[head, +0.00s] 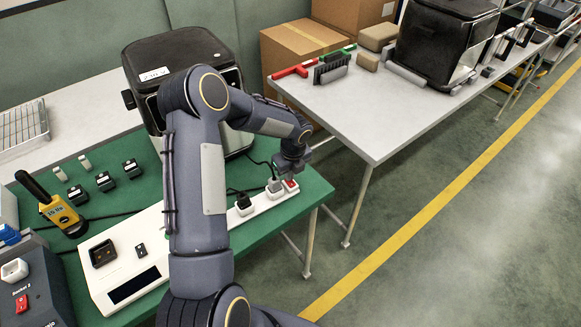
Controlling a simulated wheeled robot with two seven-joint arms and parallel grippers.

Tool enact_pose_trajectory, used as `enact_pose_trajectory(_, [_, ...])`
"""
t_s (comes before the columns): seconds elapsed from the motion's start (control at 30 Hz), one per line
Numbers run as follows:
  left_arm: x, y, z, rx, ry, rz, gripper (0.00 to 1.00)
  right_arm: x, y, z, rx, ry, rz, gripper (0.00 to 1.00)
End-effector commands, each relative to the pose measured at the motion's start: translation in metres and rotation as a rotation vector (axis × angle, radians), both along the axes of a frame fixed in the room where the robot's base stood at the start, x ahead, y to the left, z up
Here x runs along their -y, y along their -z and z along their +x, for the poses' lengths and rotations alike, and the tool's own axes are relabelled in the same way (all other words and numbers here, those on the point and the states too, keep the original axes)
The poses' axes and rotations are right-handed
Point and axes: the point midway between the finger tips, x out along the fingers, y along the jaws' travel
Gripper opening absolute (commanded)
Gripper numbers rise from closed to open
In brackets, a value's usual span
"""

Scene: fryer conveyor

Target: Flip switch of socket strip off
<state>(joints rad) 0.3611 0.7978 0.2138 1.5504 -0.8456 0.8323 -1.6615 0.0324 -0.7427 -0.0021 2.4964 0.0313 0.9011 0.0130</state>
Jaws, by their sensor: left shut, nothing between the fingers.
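The white socket strip (262,206) lies along the right part of the green table top, partly hidden behind my left arm. A black plug (243,200) and a grey plug (274,186) sit in it. Its red switch (291,184) is at the far right end; which way it is tipped is too small to tell. My left gripper (287,171) is shut and empty, pointing down just above the switch end of the strip. Whether it touches the switch cannot be told. My right gripper is not in view.
A black fryer-like appliance (180,50) stands behind my arm. A white meter box (122,275), a yellow tester (62,214) and small black blocks (105,181) are on the left. A grey table (365,115) stands to the right, across a gap.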

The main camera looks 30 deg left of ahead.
Motion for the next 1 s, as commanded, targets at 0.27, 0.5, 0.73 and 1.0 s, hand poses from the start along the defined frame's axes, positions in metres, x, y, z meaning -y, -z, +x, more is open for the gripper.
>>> enact_pose_trajectory(0.27, [0.0,0.001,0.0,0.0,0.0,0.0,0.0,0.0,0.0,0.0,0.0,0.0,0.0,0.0])
enact_pose_trajectory(0.5, [-0.003,0.008,0.001,-0.001,-0.001,-0.001,0.0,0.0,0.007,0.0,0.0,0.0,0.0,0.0])
enact_pose_trajectory(0.73, [-0.001,0.01,-0.001,-0.005,0.001,-0.001,0.0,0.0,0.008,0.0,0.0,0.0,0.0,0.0])
enact_pose_trajectory(1.0, [0.011,0.01,-0.007,-0.011,0.003,-0.005,0.0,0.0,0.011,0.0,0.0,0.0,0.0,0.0])
